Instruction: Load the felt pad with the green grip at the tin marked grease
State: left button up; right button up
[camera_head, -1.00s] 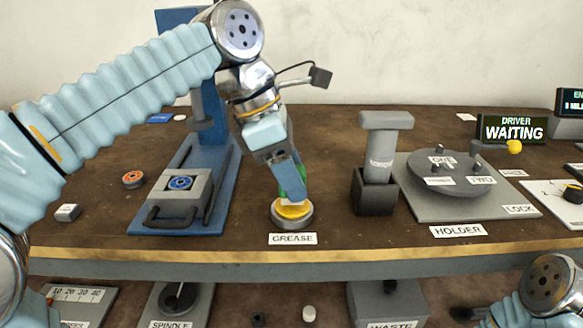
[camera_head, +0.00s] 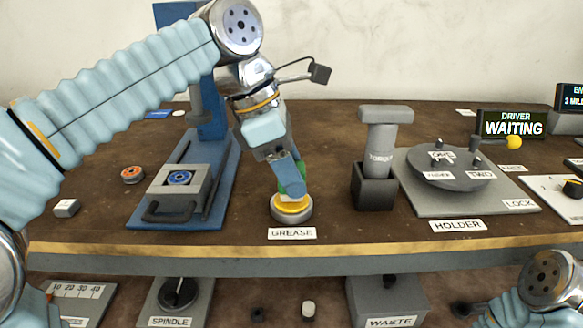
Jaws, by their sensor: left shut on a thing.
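My left gripper (camera_head: 288,178) points down over the grease tin and is shut on the green grip (camera_head: 296,188) of the felt pad. The grease tin (camera_head: 292,213) is a low round grey tin with yellow grease, at the front of the bench behind the label GREASE (camera_head: 292,233). The pad under the grip is mostly hidden by the gripper, and it appears to be at the yellow surface; I cannot tell if it touches.
Left of the tin stands a blue press (camera_head: 205,140) with a grey clamp block (camera_head: 180,185). To the right are a dark holder (camera_head: 374,190) with a torque tool (camera_head: 384,135) and a round turntable plate (camera_head: 450,170). An orange-centred disc (camera_head: 133,174) lies at left.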

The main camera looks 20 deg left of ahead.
aim_at(300, 165)
pick_arm(q)
jog(key=shift+f, duration=0.4)
jog(key=shift+f, duration=0.1)
dwell(1.5)
notch_tip(300, 165, up, 3)
jog(key=p, duration=0.2)
jog(key=shift+f+p, duration=0.2)
jog(key=shift+p, duration=0.1)
jog(key=shift+r, duration=2.3)
